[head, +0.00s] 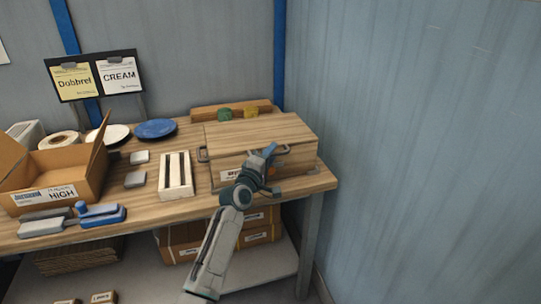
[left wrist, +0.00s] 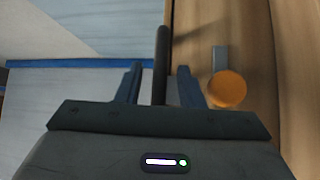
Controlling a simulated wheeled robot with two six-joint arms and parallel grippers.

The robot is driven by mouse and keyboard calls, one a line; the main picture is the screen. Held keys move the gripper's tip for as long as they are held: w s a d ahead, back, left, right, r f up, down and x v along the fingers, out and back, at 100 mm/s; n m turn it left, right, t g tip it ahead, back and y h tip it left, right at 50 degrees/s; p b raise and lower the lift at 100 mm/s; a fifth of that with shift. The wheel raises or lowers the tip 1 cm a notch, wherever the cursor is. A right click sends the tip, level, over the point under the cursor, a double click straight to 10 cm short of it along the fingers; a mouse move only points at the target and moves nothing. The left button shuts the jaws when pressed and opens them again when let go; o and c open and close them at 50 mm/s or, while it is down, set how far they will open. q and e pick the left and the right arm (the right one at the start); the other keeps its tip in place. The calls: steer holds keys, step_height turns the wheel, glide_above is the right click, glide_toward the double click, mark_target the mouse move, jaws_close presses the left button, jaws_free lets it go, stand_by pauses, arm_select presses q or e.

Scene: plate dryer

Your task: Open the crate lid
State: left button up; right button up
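The wooden crate (head: 294,160) stands at the right end of the workbench, with its lid (head: 255,133) lying flat and closed on top. My left gripper (head: 272,168) is at the crate's front, toward the right part. In the left wrist view its two fingers (left wrist: 159,85) are apart, and a dark bar (left wrist: 162,50), which looks like a handle, runs between them. A gap shows on both sides of the bar. An orange round piece (left wrist: 228,90) is on the wood beside the right finger. My wrist hides part of the crate front. My right gripper is not seen.
A slatted wooden piece (head: 175,174) stands left of the crate. An open cardboard box (head: 73,190), a blue plate (head: 155,129) and a blue-handled tool (head: 101,213) are farther left. A low wooden tray (head: 205,114) is behind the crate. A wall (head: 420,150) is to the right.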

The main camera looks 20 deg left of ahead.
arm_select(q)
jaws_close()
